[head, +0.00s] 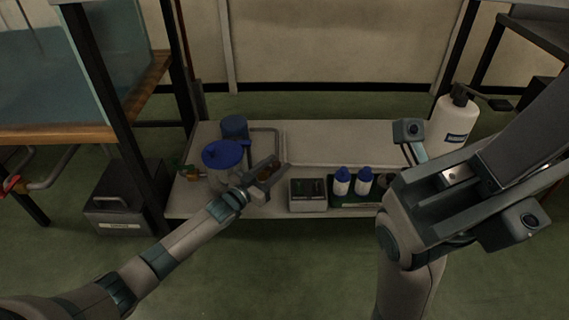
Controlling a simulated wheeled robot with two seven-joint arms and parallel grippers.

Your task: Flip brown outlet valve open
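A pale vessel with a blue lid (222,154) stands at the left of the low shelf. A small brown part (268,168), which looks like the brown outlet valve, shows at its right side, partly hidden by my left gripper. My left gripper (279,164) reaches in from the lower left, its two dark fingers apart on either side of the brown part. I cannot tell whether they touch it. The valve's handle position is too small to make out. My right gripper (468,178) is large and close to the camera at the right, away from the vessel; its fingertips are not clear.
A grey box (308,195) and two white bottles with blue caps (342,182) stand right of the vessel. A small red-and-green valve (186,171) is at left. A white pump bottle (455,122) stands at right. The shelf's back is clear.

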